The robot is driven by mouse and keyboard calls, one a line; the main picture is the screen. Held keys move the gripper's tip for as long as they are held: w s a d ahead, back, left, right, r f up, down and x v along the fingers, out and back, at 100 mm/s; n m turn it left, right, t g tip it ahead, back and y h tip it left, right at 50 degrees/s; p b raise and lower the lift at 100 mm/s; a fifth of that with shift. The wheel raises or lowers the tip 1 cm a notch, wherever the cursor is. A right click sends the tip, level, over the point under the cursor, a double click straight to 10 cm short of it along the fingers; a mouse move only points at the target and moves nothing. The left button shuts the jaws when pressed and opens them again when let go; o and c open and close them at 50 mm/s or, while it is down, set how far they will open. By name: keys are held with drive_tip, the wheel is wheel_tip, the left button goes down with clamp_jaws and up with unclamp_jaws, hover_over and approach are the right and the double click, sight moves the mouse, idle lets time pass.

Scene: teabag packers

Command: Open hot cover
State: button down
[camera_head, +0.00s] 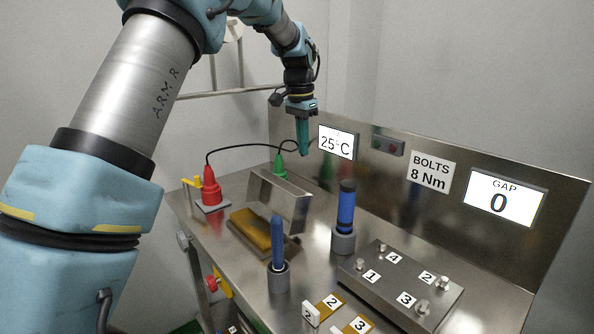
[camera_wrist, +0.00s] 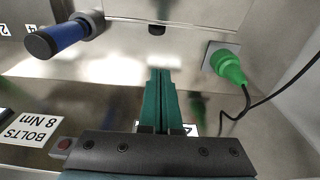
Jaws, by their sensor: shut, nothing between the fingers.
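A steel panel (camera_head: 279,200), which looks like the hot cover, stands raised and tilted behind a yellow-brown block (camera_head: 252,228) on the table. I cannot tell its exact opening angle. In the wrist view a steel plate (camera_wrist: 190,12) at the top edge seems to be the same part, with a small dark piece (camera_wrist: 156,30) at its edge. My gripper (camera_head: 304,152) points down above the back of the table, behind and above the panel, apart from it. Its teal fingers are shut and empty; they also show in the wrist view (camera_wrist: 160,75).
A green plug (camera_head: 280,168) and a red plug (camera_head: 210,188) with black cables stand left of my gripper. Blue-handled tools stand in holders (camera_head: 343,238) (camera_head: 279,277). A bolted plate (camera_head: 400,285) lies at right. The back panel (camera_head: 400,170) carries a 25°C display (camera_head: 337,142).

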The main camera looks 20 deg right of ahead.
sight(281, 198)
drive_tip(key=f+p, duration=0.1)
drive_tip(key=f, duration=0.1)
drive_tip(key=a+f+p, duration=0.1)
drive_tip(key=f, duration=0.2)
drive_tip(key=a+f+p, duration=0.1)
drive_tip(key=f, duration=0.2)
drive_tip(key=shift+s+a+f, duration=0.2)
drive_tip(key=shift+s, duration=0.2)
drive_tip(key=shift+s+a, duration=0.15)
drive_tip(key=shift+a, duration=0.25)
drive_tip(key=shift+a+f, duration=0.1)
